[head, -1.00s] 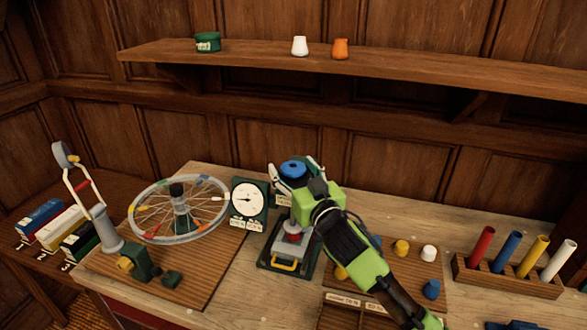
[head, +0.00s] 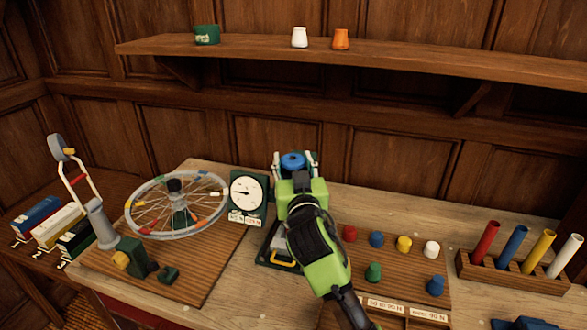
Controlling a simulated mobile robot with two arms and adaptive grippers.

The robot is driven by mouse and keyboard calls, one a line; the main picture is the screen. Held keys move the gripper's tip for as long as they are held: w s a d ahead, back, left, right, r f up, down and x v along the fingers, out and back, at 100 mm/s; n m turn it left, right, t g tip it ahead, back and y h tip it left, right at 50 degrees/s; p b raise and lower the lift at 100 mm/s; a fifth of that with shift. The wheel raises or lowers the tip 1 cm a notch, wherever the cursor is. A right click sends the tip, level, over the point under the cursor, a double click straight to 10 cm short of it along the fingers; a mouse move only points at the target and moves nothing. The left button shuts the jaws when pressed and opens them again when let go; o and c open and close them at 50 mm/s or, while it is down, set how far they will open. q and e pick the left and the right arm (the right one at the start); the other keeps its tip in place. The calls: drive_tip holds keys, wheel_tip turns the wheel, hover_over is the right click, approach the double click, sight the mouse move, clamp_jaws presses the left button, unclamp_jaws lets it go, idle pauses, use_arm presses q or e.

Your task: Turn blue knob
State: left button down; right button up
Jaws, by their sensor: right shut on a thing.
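The blue knob (head: 292,160) shows as a round blue disc with a dark centre, on top of a green device behind the yellow-handled base (head: 282,258). My right gripper (head: 295,163) is at the knob, with one finger on each side of it, shut on it. My green and black right arm comes in from the lower right and hides most of the device below the knob. A white dial gauge (head: 246,193) with a dark needle stands just left of the gripper. My left gripper is not in view.
A spoked wheel (head: 176,205) stands on a wooden board at the left. Several coloured pegs (head: 376,240) sit on a board right of my arm. A rack (head: 510,275) holds coloured tubes at the far right. A shelf (head: 420,62) runs above.

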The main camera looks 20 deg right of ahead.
sight(293, 159)
drive_tip(key=shift+m+g+h+b, duration=0.4)
drive_tip(key=shift+m+h+b, duration=0.5)
drive_tip(key=shift+h+b, duration=0.35)
drive_tip(key=shift+r, duration=0.1)
drive_tip(key=o, duration=1.1)
wheel_tip(293, 159, up, 10)
drive_tip(key=shift+w+f, duration=0.1)
